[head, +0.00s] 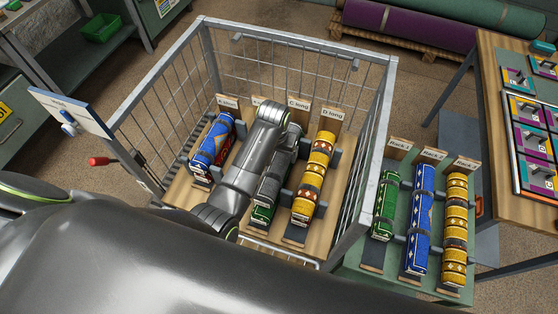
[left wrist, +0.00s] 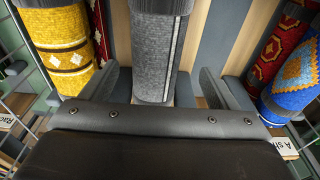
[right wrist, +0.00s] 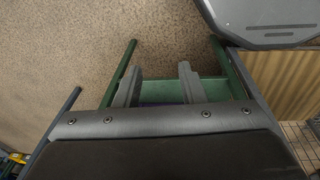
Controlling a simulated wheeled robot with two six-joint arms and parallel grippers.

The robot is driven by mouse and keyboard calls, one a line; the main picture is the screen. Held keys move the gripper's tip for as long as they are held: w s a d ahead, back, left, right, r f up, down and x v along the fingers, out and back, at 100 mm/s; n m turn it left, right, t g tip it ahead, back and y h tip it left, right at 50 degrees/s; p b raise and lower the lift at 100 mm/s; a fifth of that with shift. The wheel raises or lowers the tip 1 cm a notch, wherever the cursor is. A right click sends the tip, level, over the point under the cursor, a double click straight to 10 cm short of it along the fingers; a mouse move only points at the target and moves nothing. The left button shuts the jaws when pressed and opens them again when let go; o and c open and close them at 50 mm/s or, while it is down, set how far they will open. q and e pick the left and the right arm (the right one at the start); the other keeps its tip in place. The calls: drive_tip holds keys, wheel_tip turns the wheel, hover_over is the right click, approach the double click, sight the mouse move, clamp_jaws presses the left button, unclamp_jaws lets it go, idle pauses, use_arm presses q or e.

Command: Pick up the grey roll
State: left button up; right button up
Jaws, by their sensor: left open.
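The grey roll (left wrist: 153,60), with a pale stripe along one side, lies in the middle of the left wrist view. My left gripper (left wrist: 160,84) is open, with one finger on each side of the roll. My right gripper (right wrist: 157,86) is open and empty in the right wrist view.
The wire cart (head: 290,36) has tall mesh sides. A rack (head: 398,246) at the right holds green, blue and yellow rolls. A wooden table (head: 495,115) stands farther right.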

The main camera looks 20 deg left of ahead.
sight(279, 158)
use_arm(q)
drive_tip(key=f, duration=0.2)
drive_tip(key=f+p, duration=0.1)
drive_tip(key=shift+d+f, duration=0.25)
drive_tip(key=shift+f, duration=0.8)
drive_tip(key=shift+w, duration=0.1)
use_arm(e)
drive_tip(key=shift+s+d+r, duration=0.1)
drive_tip(key=shift+s+r, duration=0.15)
drive_tip(key=shift+s, duration=0.2)
drive_tip(key=shift+s+d+r, duration=0.1)
drive_tip(key=shift+s+r, duration=0.1)
drive_tip(key=shift+s, duration=0.25)
drive_tip(key=shift+w, duration=0.1)
use_arm(q)
drive_tip(key=shift+c, duration=0.5)
drive_tip(key=c, duration=1)
drive_tip(key=shift+c, duration=0.6)
use_arm(e)
drive_tip(key=shift+w+a, duration=0.1)
drive_tip(key=shift+a, duration=0.1)
use_arm(q)
drive_tip(key=shift+r, duration=0.15)
